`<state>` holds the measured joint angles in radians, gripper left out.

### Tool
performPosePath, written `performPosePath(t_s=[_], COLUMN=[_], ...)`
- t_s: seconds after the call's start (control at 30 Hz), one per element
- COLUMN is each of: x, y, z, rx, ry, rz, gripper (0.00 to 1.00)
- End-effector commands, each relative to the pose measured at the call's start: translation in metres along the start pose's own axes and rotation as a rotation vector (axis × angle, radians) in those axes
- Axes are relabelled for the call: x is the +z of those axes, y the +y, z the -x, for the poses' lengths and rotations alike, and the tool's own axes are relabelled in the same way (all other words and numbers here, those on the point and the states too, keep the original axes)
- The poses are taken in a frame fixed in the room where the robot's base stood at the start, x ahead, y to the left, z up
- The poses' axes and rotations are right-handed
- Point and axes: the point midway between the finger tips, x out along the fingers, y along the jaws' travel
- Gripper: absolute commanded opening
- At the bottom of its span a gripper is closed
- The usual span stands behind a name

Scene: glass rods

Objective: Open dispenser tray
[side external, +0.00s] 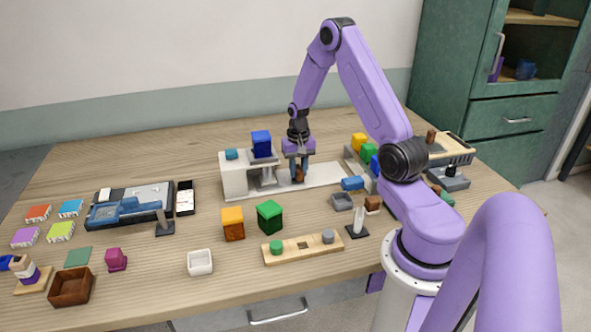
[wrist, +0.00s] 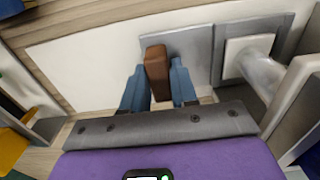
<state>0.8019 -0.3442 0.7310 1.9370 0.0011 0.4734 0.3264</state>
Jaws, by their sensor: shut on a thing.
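The dispenser is a white housing (side external: 234,178) on a long white base (side external: 325,176), with a blue block (side external: 261,143) raised on top. In the wrist view a flat grey plate (wrist: 196,48), apparently the dispenser tray, lies on the white base. A brown handle-like block (wrist: 157,72) stands at the plate's left edge; whether it is fixed to the plate I cannot tell. My gripper (side external: 298,172) is low over the base, right of the housing. Its blue fingers (wrist: 157,88) are shut on the brown block, one on each side.
Orange (side external: 232,223) and green (side external: 269,216) blocks stand in front of the dispenser. A wooden strip with pegs (side external: 303,248) lies nearer the front. Coloured blocks (side external: 360,145) stand close on the right. Bare table shows behind the dispenser.

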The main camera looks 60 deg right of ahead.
Motion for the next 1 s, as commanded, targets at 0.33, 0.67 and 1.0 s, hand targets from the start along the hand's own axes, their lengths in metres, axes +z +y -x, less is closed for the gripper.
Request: performPosePath(t_s=[0.33, 0.67, 1.0], x=[-0.001, 0.000, 0.000], y=[0.099, 0.136, 0.135], z=[0.001, 0.001, 0.001], rx=[0.001, 0.001, 0.001], ry=[0.001, 0.002, 0.002], rz=[-0.009, -0.001, -0.001], gripper=[0.00, 0.00, 0.49])
